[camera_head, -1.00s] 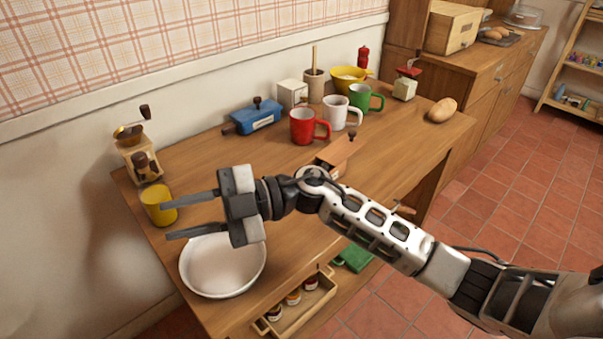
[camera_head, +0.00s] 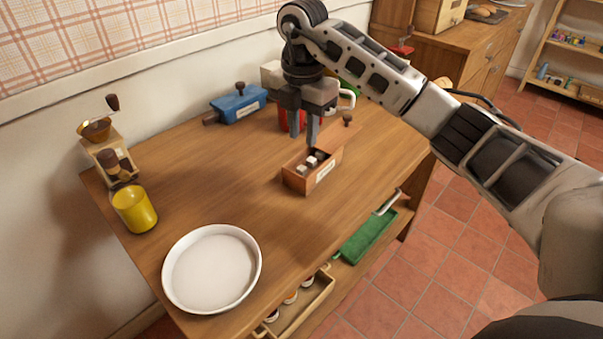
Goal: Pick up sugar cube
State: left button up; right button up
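Several small white and pale sugar cubes (camera_head: 311,161) lie in a small open wooden box (camera_head: 299,182) with a light label on its front. My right gripper (camera_head: 305,140) points down just above the back of the box. Its two fingers are apart with nothing seen between them. It seems not to touch a cube. My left gripper is not in view.
A white round dish (camera_head: 212,268) and a yellow cup (camera_head: 134,209) stand at the left. A grinder (camera_head: 107,157) is behind the cup. A blue box (camera_head: 237,104) and a red mug (camera_head: 287,119) stand behind the wooden box. The table's middle is clear.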

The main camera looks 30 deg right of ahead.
aim_at(302, 168)
jog(key=f, duration=0.8)
jog(key=shift+w+f, duration=0.2)
jog(key=shift+f, duration=0.1)
grip_shut()
